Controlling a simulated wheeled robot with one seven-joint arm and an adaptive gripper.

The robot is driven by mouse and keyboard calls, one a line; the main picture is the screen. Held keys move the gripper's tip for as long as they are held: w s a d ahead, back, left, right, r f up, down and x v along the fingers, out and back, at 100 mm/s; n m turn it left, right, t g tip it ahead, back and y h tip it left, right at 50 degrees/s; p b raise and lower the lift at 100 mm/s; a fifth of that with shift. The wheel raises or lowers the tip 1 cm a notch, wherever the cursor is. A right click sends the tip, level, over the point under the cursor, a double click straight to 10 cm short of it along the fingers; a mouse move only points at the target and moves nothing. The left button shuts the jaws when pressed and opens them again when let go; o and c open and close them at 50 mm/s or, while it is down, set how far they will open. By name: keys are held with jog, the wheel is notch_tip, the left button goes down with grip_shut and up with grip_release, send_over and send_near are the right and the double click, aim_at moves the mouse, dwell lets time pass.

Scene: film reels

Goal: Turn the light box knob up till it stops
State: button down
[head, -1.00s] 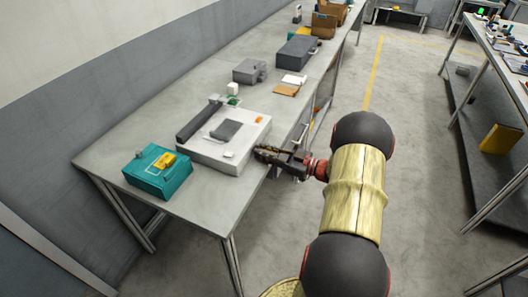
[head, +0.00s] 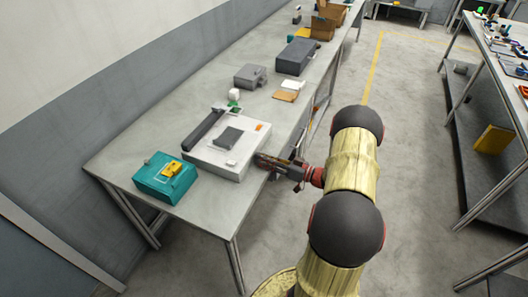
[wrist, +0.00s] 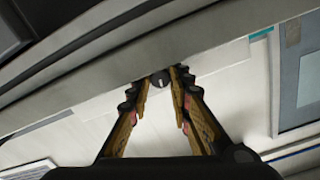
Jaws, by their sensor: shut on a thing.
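The light box (head: 204,157) is a white, flat box with a dark grey panel on top, standing near the table's front edge. Its white face fills much of the wrist view. The knob (wrist: 160,79) is small, dark and round with a pale mark, on that white face. My gripper (head: 258,159) is at the side of the light box that faces the aisle. In the wrist view my gripper (wrist: 160,76) has its two fingertips closed around the knob, one on each side. The knob is hidden in the head view.
A teal box with a yellow part (head: 165,180) stands left of the light box. A dark bar (head: 204,130) lies along its rear edge. Grey boxes (head: 296,57) stand farther along the table (head: 115,160). The aisle floor is open on the right.

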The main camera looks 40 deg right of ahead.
jog(key=shift+r+m+p, duration=0.1)
jog(key=shift+m+p, duration=1.55)
jog(key=shift+m, duration=0.05)
jog(key=c, duration=1.6)
grip_release()
jog(key=shift+c, duration=0.2)
